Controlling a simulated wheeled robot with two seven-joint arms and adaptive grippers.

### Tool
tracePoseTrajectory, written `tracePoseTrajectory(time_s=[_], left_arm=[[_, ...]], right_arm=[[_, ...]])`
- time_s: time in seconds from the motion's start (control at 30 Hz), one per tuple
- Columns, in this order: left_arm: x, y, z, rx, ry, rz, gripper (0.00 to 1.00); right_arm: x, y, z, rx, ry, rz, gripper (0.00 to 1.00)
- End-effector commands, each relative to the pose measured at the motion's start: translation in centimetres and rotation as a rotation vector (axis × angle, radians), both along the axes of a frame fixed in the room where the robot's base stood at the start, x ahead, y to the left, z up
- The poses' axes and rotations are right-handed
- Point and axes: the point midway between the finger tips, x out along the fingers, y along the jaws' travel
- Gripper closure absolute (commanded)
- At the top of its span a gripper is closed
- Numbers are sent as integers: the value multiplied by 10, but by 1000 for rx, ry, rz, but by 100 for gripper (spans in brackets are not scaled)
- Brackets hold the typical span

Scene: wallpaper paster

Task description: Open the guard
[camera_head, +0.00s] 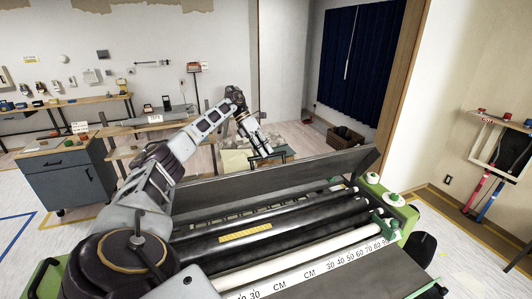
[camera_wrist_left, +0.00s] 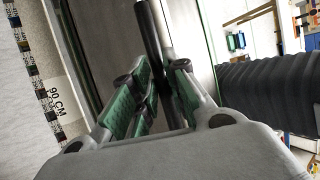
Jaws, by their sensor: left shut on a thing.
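The guard (camera_head: 270,184) is a long dark grey panel along the far side of the pasting machine. It stands tilted up, and the rollers in front of it are uncovered. My left arm reaches over the machine from the left, and my left gripper (camera_head: 266,154) is at the guard's far upper edge. In the left wrist view my left gripper (camera_wrist_left: 163,95) has its green-padded fingers shut on a dark bar (camera_wrist_left: 149,30) beside the grey panel. I take the bar for the guard's handle; its ends are partly hidden. My right gripper is not in view.
The machine has black rollers (camera_head: 290,222), a white roller (camera_head: 300,252), a ruler strip (camera_head: 310,279) and a green end housing (camera_head: 392,206). A grey cabinet (camera_head: 68,180) and workbenches stand at the back left. A tool rack (camera_head: 497,145) hangs on the right wall.

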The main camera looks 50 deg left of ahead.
Motion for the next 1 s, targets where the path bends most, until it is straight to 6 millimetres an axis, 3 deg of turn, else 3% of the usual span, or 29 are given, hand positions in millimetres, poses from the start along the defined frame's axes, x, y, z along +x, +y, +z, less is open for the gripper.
tracePoseTrajectory(time_s=[0.03,0.5,1.0], left_arm=[[0,8,-10,15,17,11,100],[8,29,-8,16,20,9,100],[9,34,-8,18,22,10,100]], right_arm=[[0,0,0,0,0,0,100],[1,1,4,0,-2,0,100],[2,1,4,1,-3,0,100]])
